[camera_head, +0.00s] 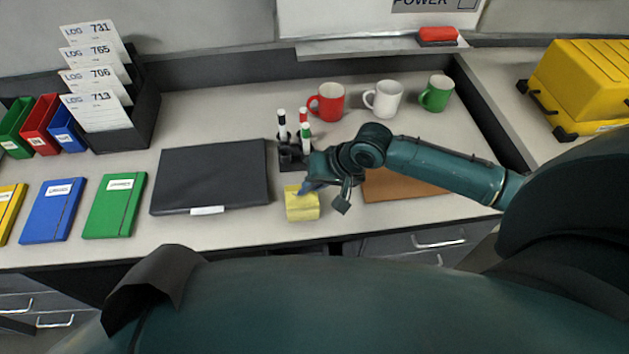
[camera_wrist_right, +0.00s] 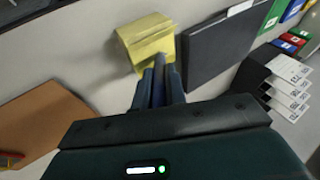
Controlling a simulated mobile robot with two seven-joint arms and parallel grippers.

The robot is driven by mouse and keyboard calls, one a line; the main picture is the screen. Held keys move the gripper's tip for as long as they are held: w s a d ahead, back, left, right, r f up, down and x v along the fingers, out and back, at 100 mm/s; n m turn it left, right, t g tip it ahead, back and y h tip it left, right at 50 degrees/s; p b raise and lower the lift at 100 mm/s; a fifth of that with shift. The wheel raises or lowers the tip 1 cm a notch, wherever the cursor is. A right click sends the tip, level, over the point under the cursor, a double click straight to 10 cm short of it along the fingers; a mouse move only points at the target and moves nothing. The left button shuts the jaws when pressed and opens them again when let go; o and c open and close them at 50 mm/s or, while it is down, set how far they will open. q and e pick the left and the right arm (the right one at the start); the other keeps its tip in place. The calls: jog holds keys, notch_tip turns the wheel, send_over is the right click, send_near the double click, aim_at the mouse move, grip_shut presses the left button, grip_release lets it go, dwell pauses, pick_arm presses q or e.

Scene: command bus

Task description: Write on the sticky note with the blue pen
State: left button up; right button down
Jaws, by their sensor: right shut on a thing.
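The yellow sticky note pad (camera_head: 302,209) lies on the desk in front of the pen holder, and it also shows ahead of the fingers in the right wrist view (camera_wrist_right: 150,42). My right gripper (camera_head: 312,186) is at the pad's far right edge. In the right wrist view the same gripper (camera_wrist_right: 160,84) is shut on the blue pen (camera_wrist_right: 158,72), which sits between the fingers and points toward the pad. I cannot tell whether the tip touches the paper. No writing can be made out. My left gripper is out of view.
A dark pen holder (camera_head: 290,158) with several markers stands behind the pad. A black folder (camera_head: 210,176) lies left, a brown clipboard (camera_head: 400,186) lies right under my arm. Red (camera_head: 328,103), white (camera_head: 385,99) and green (camera_head: 436,93) mugs stand behind.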

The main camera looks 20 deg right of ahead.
jog(key=shift+w+d, duration=0.1)
jog(key=shift+d, duration=0.1)
jog(key=shift+w+d, duration=0.15)
jog(key=shift+d, duration=0.2)
dwell(0.4)
jog(key=shift+s+d, duration=0.4)
jog(key=shift+s, duration=0.25)
dwell(0.6)
jog(key=shift+w+d, duration=0.35)
jog(key=shift+d, duration=0.3)
dwell(0.7)
jog(key=shift+r, duration=0.1)
notch_tip(320, 180, up, 6)
jog(key=shift+r, duration=0.2)
dwell(0.8)
jog(key=shift+w+a, duration=0.1)
dwell(0.4)
